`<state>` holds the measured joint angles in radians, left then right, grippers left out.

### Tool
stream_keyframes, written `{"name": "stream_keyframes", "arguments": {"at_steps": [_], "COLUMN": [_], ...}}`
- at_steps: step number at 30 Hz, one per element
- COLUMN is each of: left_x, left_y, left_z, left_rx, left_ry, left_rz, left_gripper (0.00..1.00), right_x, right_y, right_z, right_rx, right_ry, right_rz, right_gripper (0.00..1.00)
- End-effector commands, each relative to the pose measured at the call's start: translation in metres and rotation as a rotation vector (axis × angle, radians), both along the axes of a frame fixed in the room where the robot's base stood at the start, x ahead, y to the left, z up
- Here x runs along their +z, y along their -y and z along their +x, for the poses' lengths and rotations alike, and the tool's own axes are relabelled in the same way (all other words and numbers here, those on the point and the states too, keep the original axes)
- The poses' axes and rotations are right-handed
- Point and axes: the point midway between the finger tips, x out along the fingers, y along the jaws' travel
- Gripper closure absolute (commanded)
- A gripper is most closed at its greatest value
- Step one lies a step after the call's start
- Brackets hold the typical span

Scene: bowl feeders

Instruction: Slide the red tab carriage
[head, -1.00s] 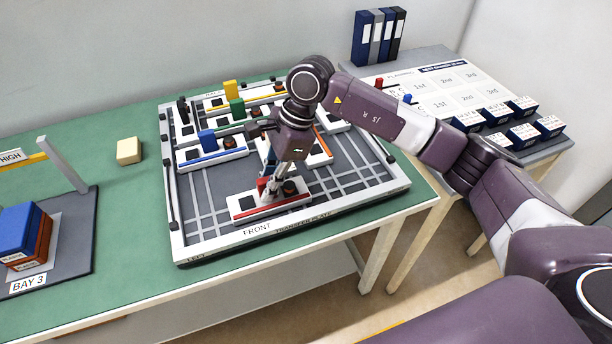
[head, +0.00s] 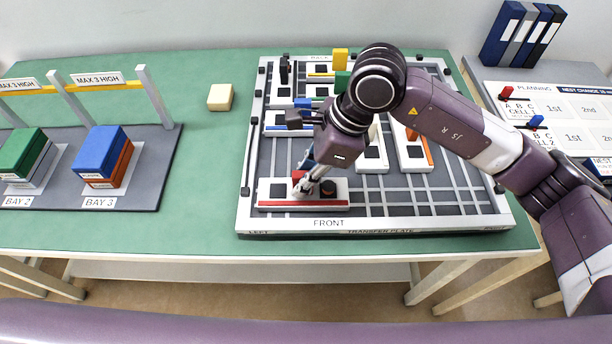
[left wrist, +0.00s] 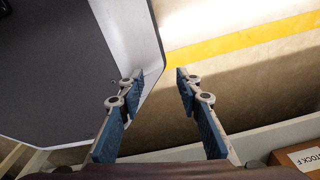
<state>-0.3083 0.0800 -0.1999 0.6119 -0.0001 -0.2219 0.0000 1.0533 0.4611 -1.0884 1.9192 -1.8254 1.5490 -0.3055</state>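The red tab carriage (head: 286,206) is a white block with a red front stripe, a dark square and a black knob, lying along the front of the transfer plate, left of its middle. Its red tab (head: 299,175) is partly hidden by my right gripper (head: 302,189). The right fingertips point down at the tab, close against it; whether they grip it or only press on it is unclear. My left gripper (left wrist: 159,82) is open and empty in the left wrist view, above the floor beside a dark, pale-edged surface.
The transfer plate (head: 430,225) has other carriages with blue, green, yellow and orange markings behind the red one. Its front right is clear. A beige block (head: 220,97) lies left of the plate. Bay 3 (head: 145,190) holds a blue block (head: 98,150) on an orange one.

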Motion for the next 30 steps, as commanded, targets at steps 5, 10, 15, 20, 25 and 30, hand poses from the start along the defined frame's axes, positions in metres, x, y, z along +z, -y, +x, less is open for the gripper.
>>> {"name": "stream_keyframes", "arguments": {"at_steps": [5, 10, 15, 20, 25, 30], "left_x": [0.0, 0.001, 0.001, 0.001, 0.001, 0.001], "left_y": [0.0, 0.001, 0.0, 0.0, 0.001, 0.001], "left_z": [0.004, 0.014, 0.015, 0.014, 0.013, 0.012], "left_rx": [0.0, 0.0, 0.0, 0.0, 0.0, 0.0], "left_ry": [0.006, 0.021, 0.023, 0.021, 0.019, 0.018], "left_rz": [0.0, -0.003, -0.001, -0.002, -0.002, -0.002], "left_gripper": [0.68, 0.68, 0.68, 0.68, 0.68, 0.68], "right_x": [0.0, 0.0, 0.007, 0.032, 0.067, 0.094], "right_y": [-0.001, 0.0, 0.003, 0.013, 0.027, 0.038], "right_z": [-0.001, -0.001, 0.0, 0.001, 0.002, 0.002], "right_rx": [0.002, 0.002, 0.001, 0.003, 0.001, 0.001], "right_ry": [0.0, 0.0, 0.002, 0.006, 0.004, 0.002], "right_rz": [0.001, -0.001, -0.001, -0.001, 0.0, -0.001], "right_gripper": [0.68, 0.68, 0.68, 0.68, 0.68, 0.68]}}
